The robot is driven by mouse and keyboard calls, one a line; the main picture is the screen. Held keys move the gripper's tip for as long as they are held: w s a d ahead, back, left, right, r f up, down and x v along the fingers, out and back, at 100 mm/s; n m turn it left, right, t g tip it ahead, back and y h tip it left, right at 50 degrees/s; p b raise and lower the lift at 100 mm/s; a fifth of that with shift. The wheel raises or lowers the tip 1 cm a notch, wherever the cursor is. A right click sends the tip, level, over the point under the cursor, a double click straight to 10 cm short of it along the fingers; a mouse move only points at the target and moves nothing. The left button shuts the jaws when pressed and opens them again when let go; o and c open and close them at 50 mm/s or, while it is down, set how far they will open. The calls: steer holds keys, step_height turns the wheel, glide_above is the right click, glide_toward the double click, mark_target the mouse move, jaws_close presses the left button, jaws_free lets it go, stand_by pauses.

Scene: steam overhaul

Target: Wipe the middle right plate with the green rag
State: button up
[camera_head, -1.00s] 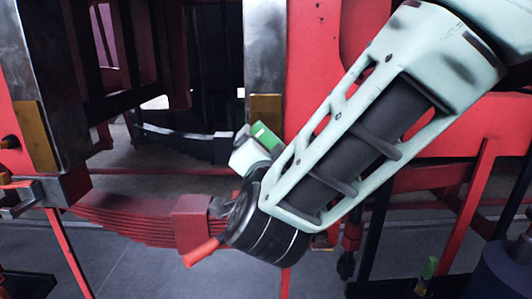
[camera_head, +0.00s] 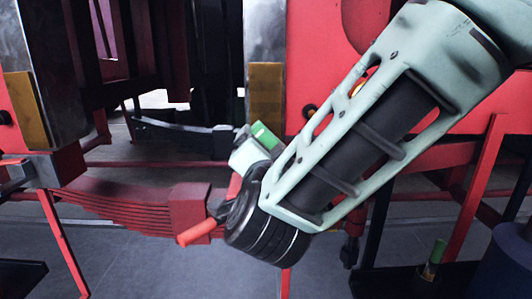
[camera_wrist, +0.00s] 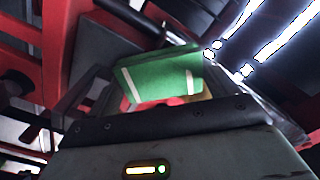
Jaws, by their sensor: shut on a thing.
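The green rag (camera_head: 264,135) is pinched in my gripper (camera_head: 247,150) near the middle of the head view. My gripper is shut on it. In the wrist view the rag (camera_wrist: 165,75) spans the space between my dark fingers, its pale edges showing. A brownish-gold plate (camera_head: 265,92) sits on a grey upright, just above the rag in the head view; the rag overlaps its lower part, and I cannot tell whether they touch. Another such plate (camera_head: 24,110) is on the upright at the far left. Other plates are not clearly visible.
A red leaf spring (camera_head: 125,205) with a red block (camera_head: 190,210) lies below and left of my gripper. Red frame beams (camera_head: 475,205) stand at the right. A green-topped item (camera_head: 435,258) and a dark blue cylinder (camera_head: 505,265) are at the lower right.

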steer(key=shift+f, duration=0.2)
steer(key=s+b, duration=0.1)
steer(key=s, duration=0.5)
steer(key=shift+r, duration=0.1)
stand_by(0.4)
steer(key=s+b, duration=0.1)
steer(key=s, duration=0.2)
steer(key=shift+a, duration=0.1)
steer(key=shift+w, duration=0.15)
stand_by(0.5)
steer(key=w+b, duration=0.1)
steer(key=w, duration=0.5)
steer(key=shift+w, duration=0.4)
steer(key=shift+w, duration=1)
stand_by(0.6)
